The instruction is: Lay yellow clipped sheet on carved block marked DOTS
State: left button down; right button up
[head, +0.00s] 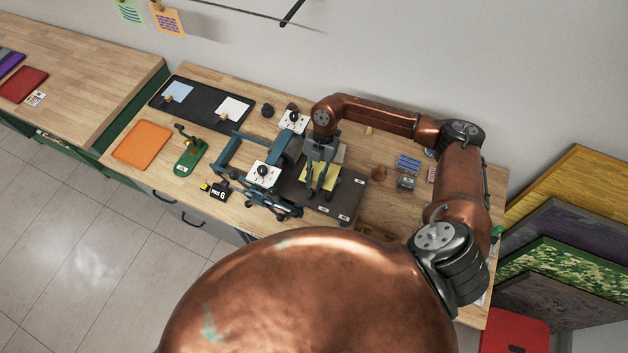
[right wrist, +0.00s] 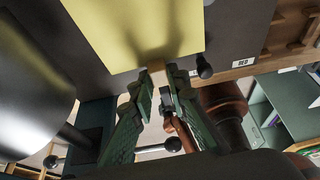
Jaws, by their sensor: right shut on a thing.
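The yellow sheet (head: 310,174) is below my right gripper (head: 319,188), over the dark press bed (head: 345,200). In the right wrist view the sheet (right wrist: 135,30) spreads out beyond the fingertips. My right gripper (right wrist: 160,85) is shut on the small wooden clip (right wrist: 157,70) at the sheet's edge. A grey block (head: 339,153) shows partly behind the gripper. I cannot read DOTS on any block, and cannot tell whether the sheet touches what lies under it. My left gripper is not in view.
A blue press frame with a roller (head: 232,152) stands left of the bed. A black tray (head: 190,118) holds a blue sheet (head: 177,92) and a white sheet (head: 233,108). A green tool stand (head: 191,155) and orange mat (head: 143,143) are further left. Small blocks (head: 405,182) lie right.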

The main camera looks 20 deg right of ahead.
jog(key=o, duration=0.9)
jog(key=shift+c, duration=0.2)
jog(key=shift+r, duration=0.1)
jog(key=shift+r+p, duration=2.9)
jog(key=shift+r, duration=1.05)
jog(key=shift+a, duration=0.1)
